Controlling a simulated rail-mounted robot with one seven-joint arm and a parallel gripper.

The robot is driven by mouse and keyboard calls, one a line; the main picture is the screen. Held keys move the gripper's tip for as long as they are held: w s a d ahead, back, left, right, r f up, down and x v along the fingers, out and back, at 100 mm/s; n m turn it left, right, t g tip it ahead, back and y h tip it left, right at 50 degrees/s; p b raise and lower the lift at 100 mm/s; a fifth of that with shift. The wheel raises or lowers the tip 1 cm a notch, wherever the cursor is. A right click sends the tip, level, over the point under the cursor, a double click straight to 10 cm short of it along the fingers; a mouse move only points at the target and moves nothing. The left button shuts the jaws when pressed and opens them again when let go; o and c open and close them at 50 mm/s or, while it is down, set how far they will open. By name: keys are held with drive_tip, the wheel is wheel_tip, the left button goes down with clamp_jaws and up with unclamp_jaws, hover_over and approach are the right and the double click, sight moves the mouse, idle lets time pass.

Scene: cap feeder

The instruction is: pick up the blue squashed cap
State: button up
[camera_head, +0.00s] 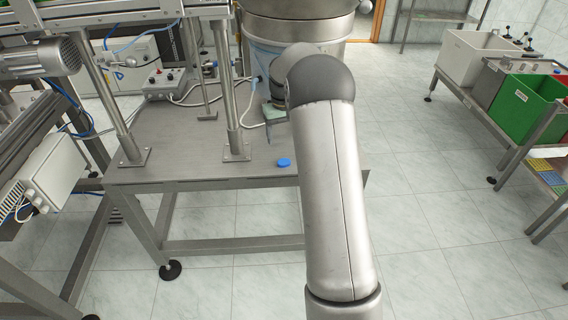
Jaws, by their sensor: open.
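The blue squashed cap (283,162) lies on the grey metal table (215,172), near its front edge and just left of my arm. My gripper (272,117) is partly hidden behind my arm. It is open and above the table, farther back than the cap and apart from it. Nothing is seen held in it.
Two steel posts with foot plates (234,152) stand on the table left of the cap. A control box (165,82) with cables sits farther back. A large steel drum (297,45) stands behind my gripper. White and green bins (530,108) are on the right.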

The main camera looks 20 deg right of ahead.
hover_over(284, 161)
drive_tip(key=f, duration=0.5)
drive_tip(key=shift+a, duration=0.2)
drive_tip(key=shift+d+f, duration=0.2)
drive_tip(key=shift+f, duration=2.55)
drive_tip(key=c, duration=1.1)
drive_tip(key=shift+c, duration=0.2)
